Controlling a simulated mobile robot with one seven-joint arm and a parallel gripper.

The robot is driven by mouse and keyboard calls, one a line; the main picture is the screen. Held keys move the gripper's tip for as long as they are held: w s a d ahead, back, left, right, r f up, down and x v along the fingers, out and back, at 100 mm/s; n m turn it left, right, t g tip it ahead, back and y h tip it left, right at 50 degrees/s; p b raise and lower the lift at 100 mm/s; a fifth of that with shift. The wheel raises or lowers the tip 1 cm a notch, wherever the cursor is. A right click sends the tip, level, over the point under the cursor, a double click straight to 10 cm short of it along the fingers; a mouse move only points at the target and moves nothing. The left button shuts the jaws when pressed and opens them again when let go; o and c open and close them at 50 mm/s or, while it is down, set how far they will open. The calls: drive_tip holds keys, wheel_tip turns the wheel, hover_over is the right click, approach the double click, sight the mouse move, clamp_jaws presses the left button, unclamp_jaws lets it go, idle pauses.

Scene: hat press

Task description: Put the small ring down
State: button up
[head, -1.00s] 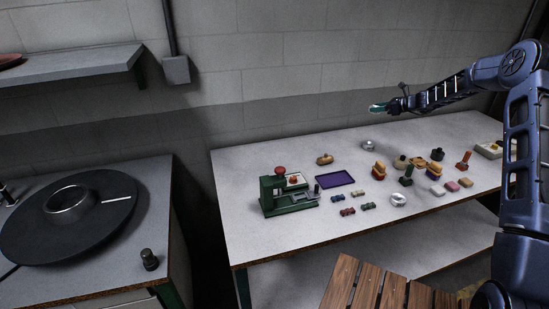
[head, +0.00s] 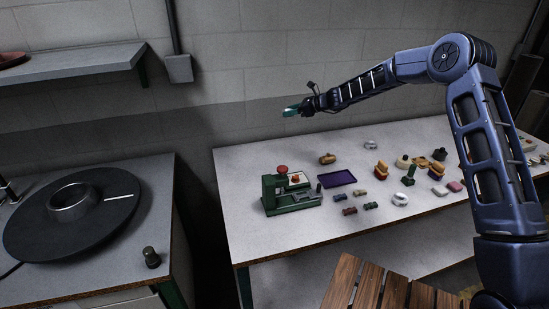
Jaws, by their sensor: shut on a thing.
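My gripper (head: 292,111) is in the air above the back left part of the worktable (head: 240,165), near the wall. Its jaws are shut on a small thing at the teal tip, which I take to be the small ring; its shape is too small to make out. A pale metal ring (head: 400,199) lies near the front of the table. Another small silver round piece (head: 371,145) sits at the back.
A green press (head: 290,195) with a red knob stands at the table's left, beside a purple tray (head: 337,179). Several stamps, blocks and small pieces crowd the right. A larger metal ring (head: 72,202) sits on a black disc (head: 110,220) on the left bench.

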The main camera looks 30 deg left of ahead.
hover_over(277, 157)
drive_tip(key=shift+n+g, duration=0.3)
drive_tip(key=shift+g, duration=0.1)
drive_tip(key=f, duration=2)
drive_tip(key=shift+w, duration=0.2)
drive_tip(key=o, duration=1)
drive_tip(key=shift+f, duration=0.1)
drive_tip(key=shift+o, duration=0.2)
drive_tip(key=shift+d+r, duration=0.15)
drive_tip(key=shift+r, duration=0.05)
drive_tip(key=v, duration=1.1)
drive_tip(key=shift+w+d+r, duration=0.1)
drive_tip(key=shift+d+r, duration=0.1)
drive_tip(key=shift+d, duration=0.1)
